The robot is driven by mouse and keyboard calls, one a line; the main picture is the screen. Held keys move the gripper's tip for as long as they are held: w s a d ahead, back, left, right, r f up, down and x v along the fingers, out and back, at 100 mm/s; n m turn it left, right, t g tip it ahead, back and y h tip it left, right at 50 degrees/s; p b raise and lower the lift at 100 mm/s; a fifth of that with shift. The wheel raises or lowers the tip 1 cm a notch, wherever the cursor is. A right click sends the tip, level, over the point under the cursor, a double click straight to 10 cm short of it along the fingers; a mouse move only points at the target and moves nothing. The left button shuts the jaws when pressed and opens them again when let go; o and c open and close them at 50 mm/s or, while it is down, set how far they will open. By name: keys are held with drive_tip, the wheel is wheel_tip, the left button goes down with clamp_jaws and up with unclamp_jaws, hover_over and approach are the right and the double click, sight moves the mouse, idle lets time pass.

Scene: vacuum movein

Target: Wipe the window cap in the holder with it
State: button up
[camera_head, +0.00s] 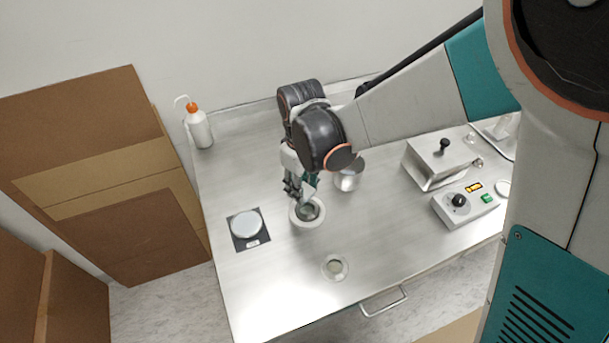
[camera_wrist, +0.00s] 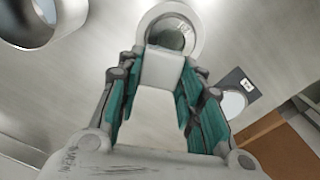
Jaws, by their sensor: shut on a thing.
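My gripper (camera_head: 303,193) points down at the white ring-shaped holder (camera_head: 295,221) near the middle of the steel table. It is shut on a small white folded wipe (camera_wrist: 162,70), which shows between the fingertips in the wrist view. The window cap (camera_wrist: 170,40) is a grey-green disc inside the holder's ring (camera_wrist: 146,22). The wipe overlaps the near edge of the cap in the wrist view; I cannot tell whether they touch. In the head view the fingers partly cover the holder and cap.
A metal cup (camera_head: 348,178) stands close right of the holder. A dark mat with a pale disc (camera_head: 246,223) lies left. A small glass dish (camera_head: 335,267) is in front. A wash bottle (camera_head: 199,128) stands back left, and a control box (camera_head: 465,206) right.

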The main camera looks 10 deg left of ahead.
drive_tip(key=shift+r+p, duration=1.3)
drive_tip(key=shift+r, duration=1)
